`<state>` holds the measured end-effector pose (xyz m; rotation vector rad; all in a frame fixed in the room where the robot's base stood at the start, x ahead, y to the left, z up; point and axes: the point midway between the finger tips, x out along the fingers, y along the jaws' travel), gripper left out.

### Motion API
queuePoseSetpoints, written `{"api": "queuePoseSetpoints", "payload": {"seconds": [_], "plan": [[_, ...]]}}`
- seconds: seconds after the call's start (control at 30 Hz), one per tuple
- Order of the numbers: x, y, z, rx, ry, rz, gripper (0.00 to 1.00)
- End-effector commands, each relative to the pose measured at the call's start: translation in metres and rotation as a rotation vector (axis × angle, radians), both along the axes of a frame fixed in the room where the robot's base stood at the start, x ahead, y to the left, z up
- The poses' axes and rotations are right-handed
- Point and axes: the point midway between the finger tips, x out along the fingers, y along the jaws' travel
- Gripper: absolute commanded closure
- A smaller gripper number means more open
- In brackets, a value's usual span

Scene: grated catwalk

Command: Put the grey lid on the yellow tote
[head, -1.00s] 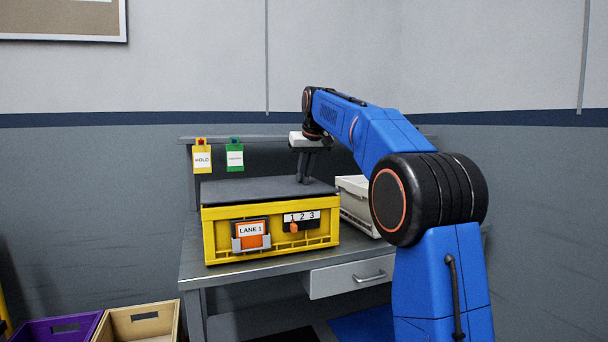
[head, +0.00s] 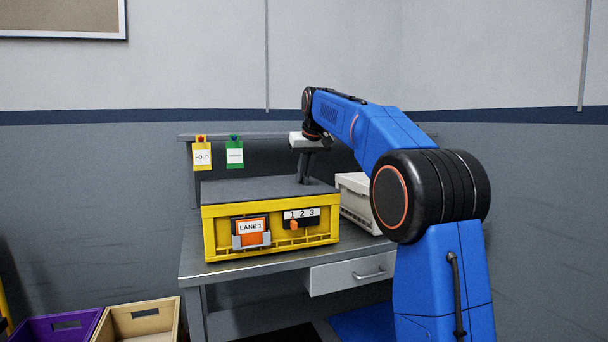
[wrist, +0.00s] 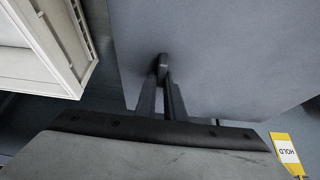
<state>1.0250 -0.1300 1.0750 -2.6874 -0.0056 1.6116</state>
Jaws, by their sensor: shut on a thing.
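The yellow tote (head: 215,240) stands upright on the workbench, its front carrying a LANE 1 card and a 1 2 3 strip. The flat grey lid (head: 250,189) lies across the tote's top, roughly level and lined up with the rim. In the wrist view the lid (wrist: 225,60) fills the upper middle. My gripper (head: 304,181) points down at the lid's back right part. In the wrist view my gripper (wrist: 163,68) is shut on a small upright grip on the lid. The far rim of the tote is hidden.
A white-grey bin (head: 355,205) stands close to the tote's right side, behind my arm. HOLD (head: 202,157) and green (head: 235,156) tags hang behind. Purple (head: 55,328) and tan (head: 140,320) crates sit low at left. Some bare bench (head: 225,268) shows in front.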

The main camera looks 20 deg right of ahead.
Motion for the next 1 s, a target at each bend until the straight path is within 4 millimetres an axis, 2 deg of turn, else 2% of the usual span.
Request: {"api": "queuePoseSetpoints", "payload": {"seconds": [0.2,0.23,0.3,0.5,0.6,1.0], "plan": [[-0.0002,0.0001,0.0009,0.0,-0.002,0.0,1.0],[-0.0002,0.0001,0.0009,0.0,-0.002,0.0,0.84],[-0.0001,0.0001,0.0008,0.0,-0.001,0.0,0.69],[0.0,0.0,0.0004,0.0,-0.001,0.0,0.69],[0.0001,-0.0001,-0.0003,0.0,0.001,0.0,0.53],[0.0005,0.0,0.0052,0.0,-0.002,0.0,0.53]]}}
